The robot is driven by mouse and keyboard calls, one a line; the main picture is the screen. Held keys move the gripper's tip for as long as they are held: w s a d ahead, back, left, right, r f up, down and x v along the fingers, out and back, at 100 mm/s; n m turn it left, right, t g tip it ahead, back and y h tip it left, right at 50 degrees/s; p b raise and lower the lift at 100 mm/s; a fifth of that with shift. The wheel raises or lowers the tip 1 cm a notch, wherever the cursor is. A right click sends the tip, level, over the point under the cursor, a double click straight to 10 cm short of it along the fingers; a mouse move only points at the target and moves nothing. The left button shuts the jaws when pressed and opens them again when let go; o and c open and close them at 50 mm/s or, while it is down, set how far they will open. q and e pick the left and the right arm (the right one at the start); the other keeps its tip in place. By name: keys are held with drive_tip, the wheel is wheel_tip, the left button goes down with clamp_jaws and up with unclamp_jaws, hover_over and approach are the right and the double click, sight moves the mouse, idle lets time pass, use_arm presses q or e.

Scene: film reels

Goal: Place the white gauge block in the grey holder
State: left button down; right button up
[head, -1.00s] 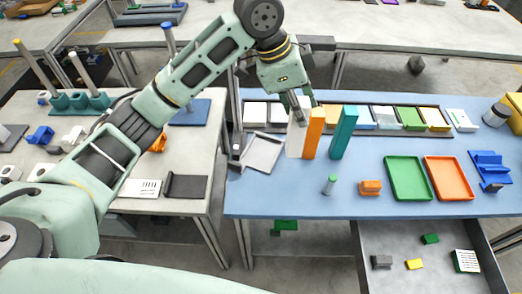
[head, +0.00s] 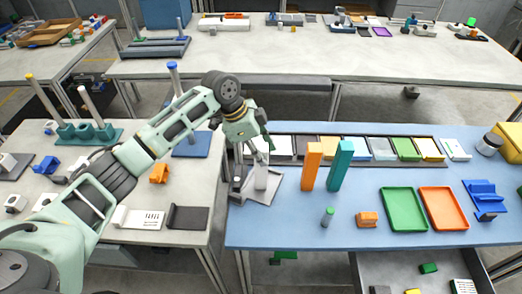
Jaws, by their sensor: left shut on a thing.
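The white gauge block (head: 261,178) is upright in my left gripper (head: 261,158), which is shut on its top end. The block is over or in the shallow grey holder (head: 268,197) at the left end of the blue table; I cannot tell whether its bottom touches the holder. The gripper and block hide part of the holder's back. My right gripper is not in view.
An orange block (head: 311,167) and a teal block (head: 340,166) stand upright to the right. Behind is a row of coloured tiles (head: 383,149). A small green cylinder (head: 327,217) and green (head: 404,209) and orange (head: 443,208) trays are in front.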

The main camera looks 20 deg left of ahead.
use_arm(q)
drive_tip(key=shift+f, duration=0.4)
drive_tip(key=c, duration=1.3)
unclamp_jaws()
drive_tip(key=b+v, duration=0.2)
drive_tip(key=v, duration=1)
drive_tip(key=shift+s, duration=0.1)
